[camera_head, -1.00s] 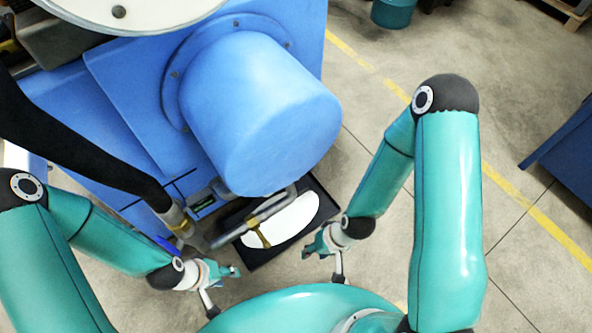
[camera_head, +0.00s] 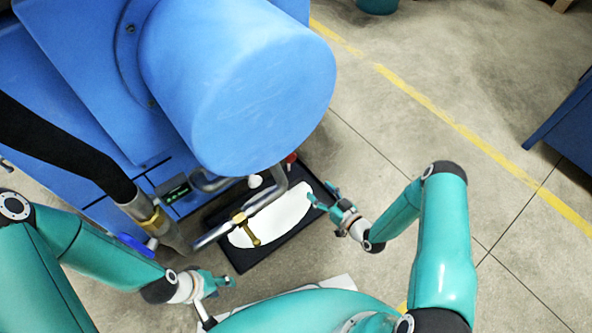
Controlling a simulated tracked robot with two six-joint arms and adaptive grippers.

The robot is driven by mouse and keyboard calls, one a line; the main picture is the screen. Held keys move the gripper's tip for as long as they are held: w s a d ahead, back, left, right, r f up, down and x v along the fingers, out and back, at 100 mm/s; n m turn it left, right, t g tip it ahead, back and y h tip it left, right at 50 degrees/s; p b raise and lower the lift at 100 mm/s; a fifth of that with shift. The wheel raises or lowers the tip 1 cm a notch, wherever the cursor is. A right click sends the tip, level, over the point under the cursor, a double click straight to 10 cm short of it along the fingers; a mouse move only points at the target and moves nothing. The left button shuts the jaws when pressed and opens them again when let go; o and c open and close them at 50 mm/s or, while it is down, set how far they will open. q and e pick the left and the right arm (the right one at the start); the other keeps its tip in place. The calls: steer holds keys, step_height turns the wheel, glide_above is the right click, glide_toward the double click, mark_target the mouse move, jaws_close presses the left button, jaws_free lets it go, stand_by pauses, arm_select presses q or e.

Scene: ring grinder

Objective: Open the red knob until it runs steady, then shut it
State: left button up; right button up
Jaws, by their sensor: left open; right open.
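The red knob (camera_head: 291,158) is small and shows just under the blue cylinder, at the top of a bent grey pipe, partly hidden by the cylinder. My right gripper (camera_head: 321,196) is open and empty, beside the right edge of the black tray, below and right of the red knob and apart from it. My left gripper (camera_head: 229,282) is open and empty, low in the view, below the tray's front left corner and well away from the knob.
The blue machine's cylinder (camera_head: 240,80) overhangs the pipes. A black tray (camera_head: 243,264) with a white surface lies below. A brass valve (camera_head: 246,228) sits on the pipe. A black hose (camera_head: 70,152) runs at left.

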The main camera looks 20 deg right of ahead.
mark_target(293, 160)
steer(key=shift+n+t+y, duration=0.3)
steer(key=shift+t, duration=0.6)
steer(key=b+x, duration=0.1)
steer(key=x, duration=0.4)
steer(key=b+x, duration=0.2)
steer(key=x, duration=0.3)
steer(key=d+b+x, duration=0.1)
steer(key=b+x, duration=0.1)
steer(key=x, duration=0.3)
steer(key=shift+w+a+f, duration=0.15)
steer(key=shift+w+f, duration=0.25)
steer(key=shift+w, duration=0.05)
arm_select(q)
step_height(293, 160, down, 6)
steer(key=shift+f, duration=0.15)
